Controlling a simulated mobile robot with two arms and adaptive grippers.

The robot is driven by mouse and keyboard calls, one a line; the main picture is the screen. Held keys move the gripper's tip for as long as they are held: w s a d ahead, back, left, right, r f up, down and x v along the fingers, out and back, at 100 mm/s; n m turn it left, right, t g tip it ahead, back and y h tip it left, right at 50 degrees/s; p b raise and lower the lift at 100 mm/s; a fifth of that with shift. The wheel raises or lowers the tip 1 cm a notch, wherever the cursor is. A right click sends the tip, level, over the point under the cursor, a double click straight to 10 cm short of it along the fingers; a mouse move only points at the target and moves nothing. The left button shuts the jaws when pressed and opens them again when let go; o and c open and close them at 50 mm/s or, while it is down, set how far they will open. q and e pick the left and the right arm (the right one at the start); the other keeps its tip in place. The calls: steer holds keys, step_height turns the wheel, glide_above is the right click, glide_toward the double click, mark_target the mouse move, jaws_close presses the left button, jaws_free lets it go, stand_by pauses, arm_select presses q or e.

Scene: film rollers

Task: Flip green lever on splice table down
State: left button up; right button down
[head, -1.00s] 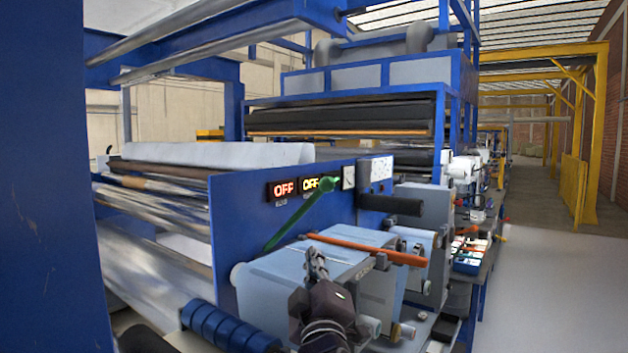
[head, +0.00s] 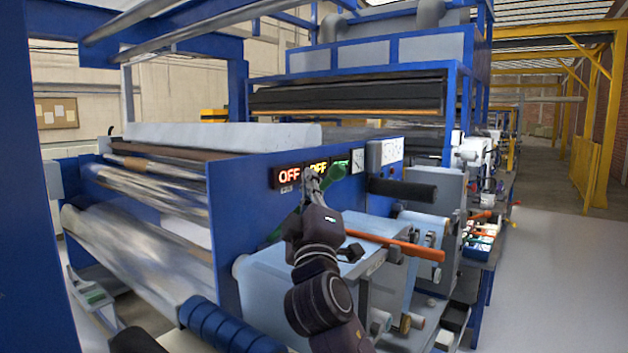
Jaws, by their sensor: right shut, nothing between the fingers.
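The green lever (head: 336,176) is on the blue side panel (head: 240,190) of the splice table (head: 290,265). Its thick upper end shows just right of my right gripper, below the lit signs. The lever slants down to the left, and its middle is hidden behind my right gripper and wrist. My right gripper (head: 311,181) is shut and empty, pointing up in front of the panel and overlapping the lever in the picture. I cannot tell if it touches the lever. My left gripper is not in view.
A red OFF sign (head: 289,176) and a yellow sign (head: 318,167), partly covered, sit above the lever. An orange bar (head: 395,243) lies across the table to the right. A dark roller (head: 402,190) juts out beyond it. A blue ribbed roller (head: 218,327) is lower left.

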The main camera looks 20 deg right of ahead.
steer(key=p+x, duration=0.3)
steer(key=x, duration=0.4)
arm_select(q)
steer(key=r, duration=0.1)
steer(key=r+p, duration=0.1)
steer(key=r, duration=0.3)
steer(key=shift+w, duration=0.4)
arm_select(e)
steer(key=d, duration=0.1)
steer(key=s+d+f, duration=0.1)
steer(key=d+f, duration=0.1)
steer(key=shift+s+d, duration=0.1)
steer(key=shift+s, duration=0.2)
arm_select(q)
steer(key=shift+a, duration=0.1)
arm_select(e)
steer(key=shift+w+f, duration=0.1)
steer(key=shift+f, duration=0.05)
